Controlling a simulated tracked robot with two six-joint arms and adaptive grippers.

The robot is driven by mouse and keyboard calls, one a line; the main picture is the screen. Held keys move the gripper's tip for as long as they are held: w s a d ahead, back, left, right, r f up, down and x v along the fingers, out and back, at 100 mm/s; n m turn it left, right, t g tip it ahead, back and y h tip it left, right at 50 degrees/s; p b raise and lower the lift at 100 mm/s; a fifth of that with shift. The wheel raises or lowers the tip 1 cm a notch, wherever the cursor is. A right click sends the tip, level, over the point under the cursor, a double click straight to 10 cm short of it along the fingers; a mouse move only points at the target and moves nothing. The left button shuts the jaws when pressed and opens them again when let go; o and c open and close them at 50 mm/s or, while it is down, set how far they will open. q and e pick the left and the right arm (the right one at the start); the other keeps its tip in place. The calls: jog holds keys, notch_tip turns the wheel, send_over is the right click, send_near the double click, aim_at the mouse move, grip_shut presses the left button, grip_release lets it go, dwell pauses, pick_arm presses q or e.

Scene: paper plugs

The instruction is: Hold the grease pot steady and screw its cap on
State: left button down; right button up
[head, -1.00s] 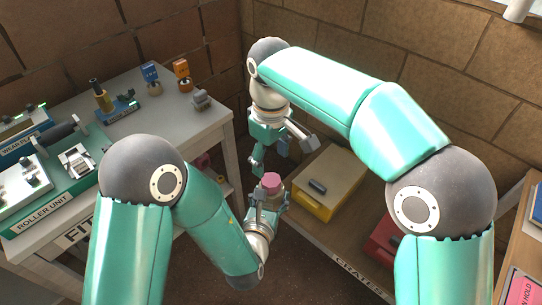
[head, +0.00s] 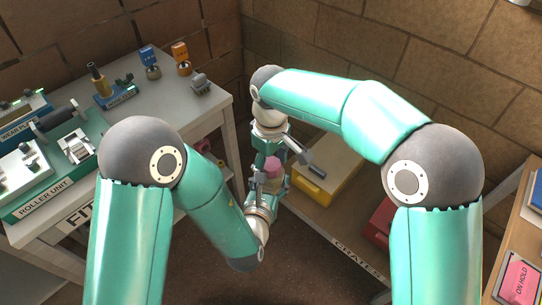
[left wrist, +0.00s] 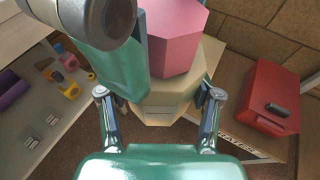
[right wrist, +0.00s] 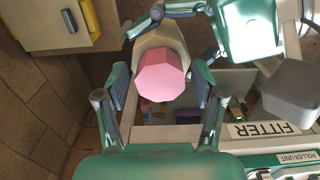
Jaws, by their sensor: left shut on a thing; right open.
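The grease pot is a cream body (left wrist: 160,100) with a pink, many-sided cap (right wrist: 160,76) on its top. How far the cap is seated cannot be told. My left gripper (left wrist: 160,112) is shut on the pot's body and holds it upright in the air between the benches. In the head view the cap (head: 273,166) shows just under my right gripper. My right gripper (right wrist: 160,88) is open, with its fingers on either side of the cap and apart from it. One right finger also shows beside the cap in the left wrist view.
A grey bench (head: 190,115) with a roller unit and small fittings stands at the left. A low shelf marked for crates holds a yellow-fronted box (head: 312,192) and a red box (left wrist: 270,97). Brick walls close off the back.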

jog(key=shift+c, duration=0.2)
jog(key=c, duration=1.2)
jog(key=o, duration=1.4)
jog(key=shift+r, duration=0.15)
notch_tip(320, 180, up, 12)
jog(key=shift+w+f, duration=0.1)
jog(key=shift+f, duration=0.1)
